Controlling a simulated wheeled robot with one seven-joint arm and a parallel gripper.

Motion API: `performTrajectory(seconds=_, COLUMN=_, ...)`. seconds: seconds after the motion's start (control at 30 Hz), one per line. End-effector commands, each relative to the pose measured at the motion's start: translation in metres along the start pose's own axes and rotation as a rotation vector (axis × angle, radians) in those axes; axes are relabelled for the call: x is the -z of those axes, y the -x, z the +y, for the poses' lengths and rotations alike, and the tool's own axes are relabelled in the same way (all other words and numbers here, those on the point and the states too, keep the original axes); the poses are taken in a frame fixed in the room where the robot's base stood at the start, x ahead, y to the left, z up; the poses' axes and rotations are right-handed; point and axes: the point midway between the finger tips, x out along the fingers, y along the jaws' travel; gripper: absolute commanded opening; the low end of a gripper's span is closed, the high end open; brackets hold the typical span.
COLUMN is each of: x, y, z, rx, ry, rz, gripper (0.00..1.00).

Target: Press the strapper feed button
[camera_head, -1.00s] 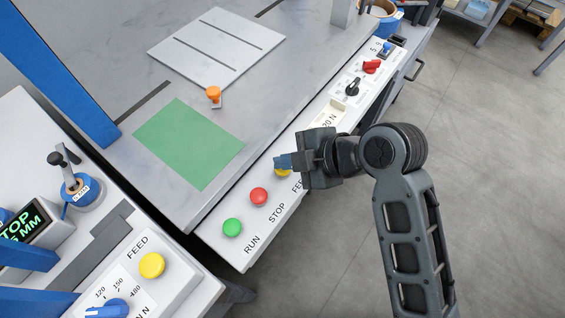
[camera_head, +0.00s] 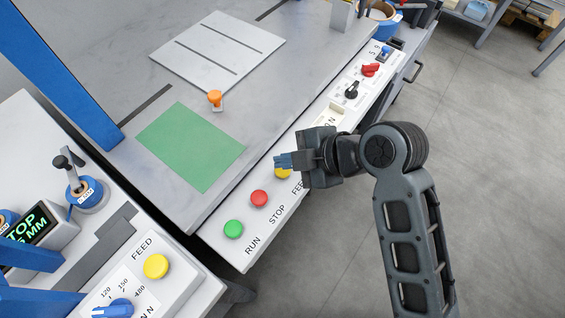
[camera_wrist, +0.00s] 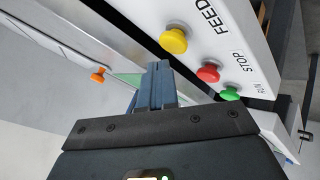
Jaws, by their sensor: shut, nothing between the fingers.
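My gripper (camera_head: 283,161) is shut and empty, its blue-grey fingertips over the front panel of the grey table. In the head view it partly covers a yellow button (camera_head: 283,173) beside a partly hidden FEED label. The wrist view shows this yellow FEED button (camera_wrist: 173,40) just right of the fingertips (camera_wrist: 158,70), with a visible gap in the picture. A red STOP button (camera_head: 259,198) and a green RUN button (camera_head: 233,229) are in the same row. Another yellow FEED button (camera_head: 156,266) sits on a separate panel at lower left. Neither yellow button carries a readable strapper label.
A black knob (camera_head: 352,91) and a red knob (camera_head: 370,70) are farther along the front panel. A green sheet (camera_head: 190,145) and an orange knob (camera_head: 215,98) are on the table. A blue post (camera_head: 65,75) stands at left. Open floor (camera_head: 490,190) lies at right.

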Motion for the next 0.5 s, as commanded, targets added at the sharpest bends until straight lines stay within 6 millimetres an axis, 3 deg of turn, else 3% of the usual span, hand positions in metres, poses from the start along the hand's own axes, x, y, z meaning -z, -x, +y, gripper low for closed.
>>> performTrajectory(seconds=0.5, x=0.007, y=0.01, z=0.008, rx=-0.001, ry=0.001, rz=0.0, gripper=0.0)
